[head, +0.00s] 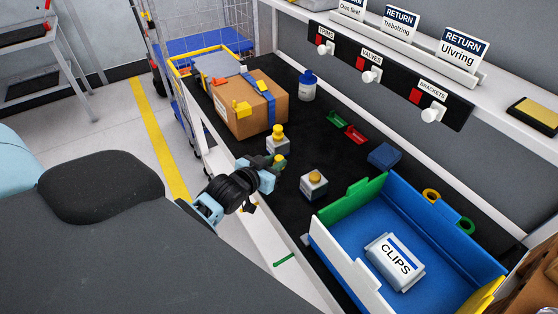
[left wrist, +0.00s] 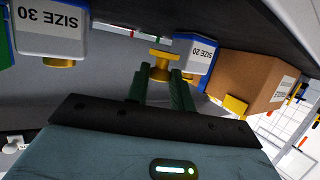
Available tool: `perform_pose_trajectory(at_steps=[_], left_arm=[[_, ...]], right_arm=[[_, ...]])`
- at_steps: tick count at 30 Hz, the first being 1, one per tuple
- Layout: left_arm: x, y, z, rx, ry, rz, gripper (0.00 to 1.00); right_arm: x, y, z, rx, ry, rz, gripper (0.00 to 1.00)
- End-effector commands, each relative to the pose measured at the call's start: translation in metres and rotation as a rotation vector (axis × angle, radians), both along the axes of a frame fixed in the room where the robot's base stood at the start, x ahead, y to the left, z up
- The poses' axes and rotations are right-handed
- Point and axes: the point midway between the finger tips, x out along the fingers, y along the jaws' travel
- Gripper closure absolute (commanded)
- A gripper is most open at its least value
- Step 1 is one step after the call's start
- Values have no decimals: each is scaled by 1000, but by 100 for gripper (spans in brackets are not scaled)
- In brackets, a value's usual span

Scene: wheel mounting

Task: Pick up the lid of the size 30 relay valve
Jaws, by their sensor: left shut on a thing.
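My left gripper (head: 272,167) is shut on a yellow, spool-shaped lid (head: 279,160). The left wrist view, upside down, shows the lid (left wrist: 160,66) between the dark green fingertips (left wrist: 163,80). The size 30 relay valve (head: 313,187), a grey-white block, stands on the black bench; it also shows in the left wrist view (left wrist: 50,38). Its yellow top (head: 315,175) is low, with no tall knob. The size 20 valve (head: 277,147) stands beyond the gripper with a tall yellow knob on top; its label shows in the left wrist view (left wrist: 198,53). My right gripper is not in view.
A blue bin (head: 350,240) with a clips packet (head: 394,261) is at the lower right. Red and green brackets (head: 345,126) lie farther back. The bench's white front edge (head: 282,250) is close.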

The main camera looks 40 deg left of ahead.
Motion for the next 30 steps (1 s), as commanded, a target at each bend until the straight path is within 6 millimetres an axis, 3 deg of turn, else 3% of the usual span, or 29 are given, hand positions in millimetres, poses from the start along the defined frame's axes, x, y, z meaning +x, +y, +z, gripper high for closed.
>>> perform_pose_trajectory(at_steps=[9,15,21,30], left_arm=[[-77,-4,6,-1,2,0,98],[-111,-6,10,-1,1,0,98],[-129,-7,12,-1,-1,1,98],[-132,-9,15,-1,-4,0,97]], right_arm=[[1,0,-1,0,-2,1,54],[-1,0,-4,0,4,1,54],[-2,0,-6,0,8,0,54],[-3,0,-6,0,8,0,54]])
